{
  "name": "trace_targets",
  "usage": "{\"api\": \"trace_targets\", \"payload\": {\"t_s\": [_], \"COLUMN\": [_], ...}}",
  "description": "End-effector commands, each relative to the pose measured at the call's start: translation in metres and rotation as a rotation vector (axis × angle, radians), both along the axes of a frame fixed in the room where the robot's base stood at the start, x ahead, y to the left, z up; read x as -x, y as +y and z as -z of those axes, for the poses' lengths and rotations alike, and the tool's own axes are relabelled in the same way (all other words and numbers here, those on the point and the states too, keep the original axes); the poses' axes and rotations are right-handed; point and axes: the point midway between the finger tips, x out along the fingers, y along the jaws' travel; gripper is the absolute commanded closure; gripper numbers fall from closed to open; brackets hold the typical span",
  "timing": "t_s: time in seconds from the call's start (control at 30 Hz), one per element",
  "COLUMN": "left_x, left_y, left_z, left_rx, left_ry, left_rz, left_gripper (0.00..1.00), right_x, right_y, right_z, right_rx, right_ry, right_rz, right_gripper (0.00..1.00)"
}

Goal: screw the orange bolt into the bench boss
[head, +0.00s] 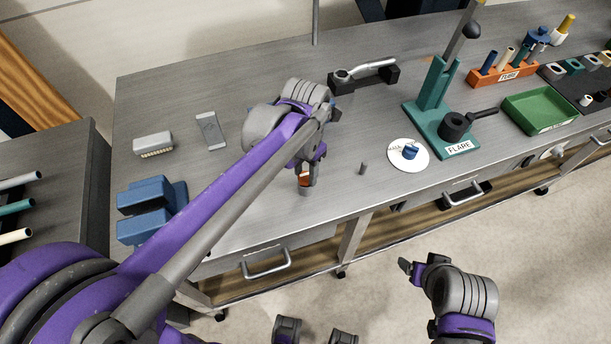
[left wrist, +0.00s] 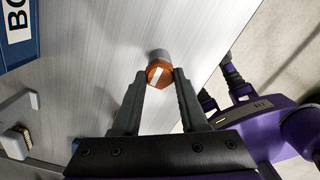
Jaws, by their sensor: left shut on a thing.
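The orange bolt (left wrist: 158,77) shows its hexagonal head, with a pale stripe across it, between the fingertips of my left gripper (left wrist: 160,81). My left gripper (head: 307,178) is shut on the bolt, low over the front part of the bench. A grey cylinder, which looks like the bench boss (left wrist: 158,55), shows right behind the bolt head. In the head view the bolt (head: 304,181) is mostly hidden by the fingers, and I cannot tell how deep it sits. My right gripper (head: 408,267) hangs off the bench front, seemingly empty; its jaw opening is unclear.
A grey peg (head: 363,168) stands right of my left gripper. A white disc (head: 398,160) with a blue part and a teal press (head: 436,132) are farther right. Blue blocks (head: 150,205) lie left, a wrench on a black holder (head: 378,78) behind.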

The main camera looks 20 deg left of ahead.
Motion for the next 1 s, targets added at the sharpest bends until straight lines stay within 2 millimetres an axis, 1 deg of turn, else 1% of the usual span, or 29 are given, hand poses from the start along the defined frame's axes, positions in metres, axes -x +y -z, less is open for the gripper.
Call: {"api": "trace_targets", "payload": {"t_s": [0.13,0.23,0.7,0.8,0.9,1.0], "left_x": [0.0000,-0.0001,-0.0001,-0.0001,-0.0001,-0.0001], "left_y": [0.0000,0.0000,0.0000,0.0000,0.0000,0.0000], "left_z": [0.0000,0.0000,0.0007,0.0008,0.0010,0.0010], "left_rx": [0.000,0.000,0.000,0.000,0.000,0.000], "left_ry": [0.000,0.000,0.000,0.000,0.000,0.000], "left_rz": [0.008,0.086,0.828,0.957,1.032,1.053], "left_gripper": [1.00,1.00,1.00,1.00,1.00,1.00], "right_x": [0.0000,-0.0001,-0.0004,-0.0005,-0.0005,-0.0005], "right_y": [0.0000,0.0000,0.0000,0.0000,0.0000,0.0000], "right_z": [0.0000,-0.0003,-0.0016,-0.0016,-0.0017,-0.0017], "right_rx": [0.000,0.000,0.000,0.000,0.000,0.000], "right_ry": [0.000,0.000,-0.001,-0.001,-0.001,-0.001], "right_rz": [0.000,0.000,0.000,0.000,0.000,0.000], "right_gripper": [0.23,0.23,0.23,0.23,0.23,0.23]}}
